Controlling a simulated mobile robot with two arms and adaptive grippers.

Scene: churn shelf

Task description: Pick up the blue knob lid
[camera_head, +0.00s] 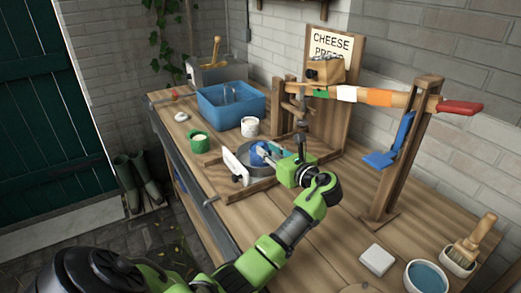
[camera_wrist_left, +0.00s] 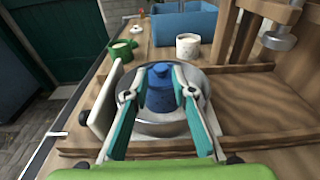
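The blue knob lid (camera_wrist_left: 161,90) is at a round grey metal pot (camera_wrist_left: 160,130), which stands in a wooden frame on the bench. In the head view the blue lid (camera_head: 258,154) is partly covered by my left gripper (camera_head: 266,153). In the left wrist view my left gripper (camera_wrist_left: 161,70) has its two fingers spread, one on each side of the blue lid. Whether the fingertips touch it cannot be told. My right gripper is not in view.
A white board (camera_head: 235,167) stands at the pot's left. A green cup (camera_head: 199,145), a white cup (camera_head: 250,127) and a blue tub (camera_head: 231,104) are behind. The wooden press post (camera_head: 400,160) stands to the right. The bench front right holds a blue-filled bowl (camera_head: 426,278).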

